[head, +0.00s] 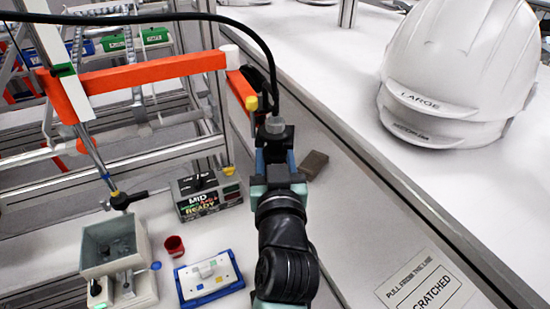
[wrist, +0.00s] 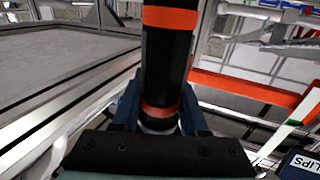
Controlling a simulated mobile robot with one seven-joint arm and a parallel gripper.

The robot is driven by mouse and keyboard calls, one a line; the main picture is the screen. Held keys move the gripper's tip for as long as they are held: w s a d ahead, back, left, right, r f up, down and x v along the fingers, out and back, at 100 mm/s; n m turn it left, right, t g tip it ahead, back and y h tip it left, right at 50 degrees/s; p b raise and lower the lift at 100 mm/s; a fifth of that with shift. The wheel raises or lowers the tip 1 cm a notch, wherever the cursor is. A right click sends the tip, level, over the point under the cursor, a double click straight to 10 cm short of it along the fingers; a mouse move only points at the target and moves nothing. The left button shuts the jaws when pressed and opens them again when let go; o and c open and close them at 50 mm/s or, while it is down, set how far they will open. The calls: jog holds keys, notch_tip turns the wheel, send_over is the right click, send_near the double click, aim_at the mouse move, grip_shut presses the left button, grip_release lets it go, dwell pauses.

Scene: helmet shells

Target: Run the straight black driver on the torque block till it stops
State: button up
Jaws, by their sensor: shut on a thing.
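The straight black driver (wrist: 168,65), a black cylinder with two orange bands, stands between the fingers in the wrist view. My gripper (wrist: 160,118) is shut on it near the lower band. In the head view my gripper (head: 276,165) is at the centre, with the driver's grey top and black cable above it; its tip is hidden. No torque block is labelled. A small brown block (head: 314,164) lies just right of my gripper, and a white plate with a pale holed piece in a blue frame (head: 208,279) lies lower left. I cannot tell which is the torque block.
A box reading MID READY (head: 209,194) stands left of my gripper. A red cup (head: 174,246), a grey bin (head: 112,244) and a second hanging tool (head: 124,200) are farther left. White helmet shells (head: 455,75) sit on the right bench. An orange beam (head: 150,71) crosses behind.

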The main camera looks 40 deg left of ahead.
grip_shut()
jog(key=shift+f, duration=0.1)
jog(key=b+v, duration=0.3)
jog(key=v, duration=0.7)
jog(key=shift+s+a, duration=0.3)
notch_tip(320, 180, down, 5)
jog(key=b, duration=0.5)
jog(key=shift+f, duration=0.15)
